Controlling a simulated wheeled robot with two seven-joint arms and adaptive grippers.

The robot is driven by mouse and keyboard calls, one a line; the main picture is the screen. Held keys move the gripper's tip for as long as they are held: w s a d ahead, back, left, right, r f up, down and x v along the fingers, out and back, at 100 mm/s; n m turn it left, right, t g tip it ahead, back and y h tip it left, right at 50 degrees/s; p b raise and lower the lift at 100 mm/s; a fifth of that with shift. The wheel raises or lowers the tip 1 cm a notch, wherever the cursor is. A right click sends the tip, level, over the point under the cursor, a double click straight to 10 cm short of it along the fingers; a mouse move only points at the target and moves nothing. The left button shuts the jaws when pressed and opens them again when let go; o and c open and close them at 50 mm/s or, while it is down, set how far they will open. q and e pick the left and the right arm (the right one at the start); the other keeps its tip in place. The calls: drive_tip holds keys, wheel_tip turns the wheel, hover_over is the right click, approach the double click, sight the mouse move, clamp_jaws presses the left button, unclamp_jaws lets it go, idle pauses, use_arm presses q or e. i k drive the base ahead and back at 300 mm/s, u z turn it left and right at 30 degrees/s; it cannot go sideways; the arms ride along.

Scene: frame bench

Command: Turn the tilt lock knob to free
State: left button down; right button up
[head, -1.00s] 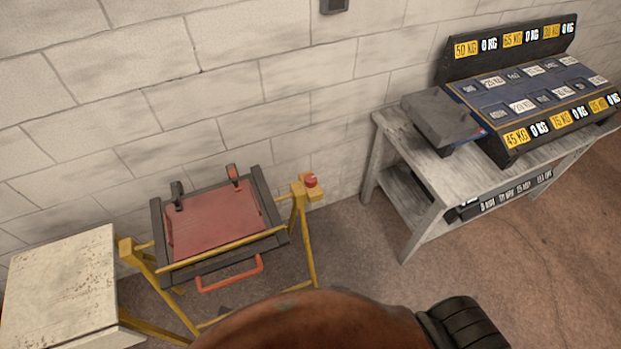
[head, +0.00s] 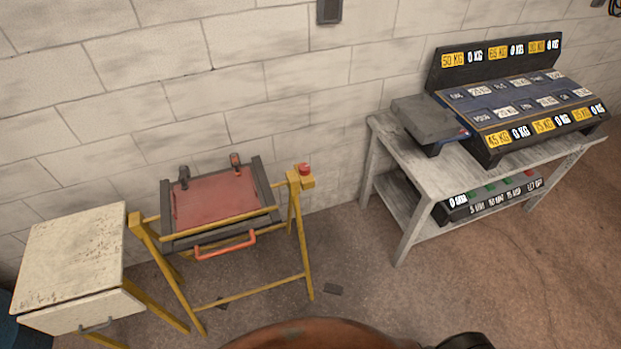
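The tilt frame stands against the wall in the head view. Its yellow stand (head: 302,240) holds a red panel (head: 214,196) in a dark frame, with an orange handle (head: 226,245) on the front edge. A red knob (head: 304,169) sits on top of the yellow right-hand post; it looks like the tilt lock knob. Its setting is too small to read. Two small clamps (head: 184,176) stand on the panel's back edge. Neither of my grippers shows in the view.
A white-topped cabinet (head: 70,252) with a drawer stands left of the frame. A grey table (head: 400,143) at right bears a weight-labelled rack (head: 497,143) and a dark block (head: 428,120). A labelled box (head: 455,210) is on its lower shelf.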

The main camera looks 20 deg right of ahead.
sight(304, 168)
drive_tip(key=u, duration=0.45)
drive_tip(key=i, duration=1.2)
drive_tip(key=z, duration=0.6)
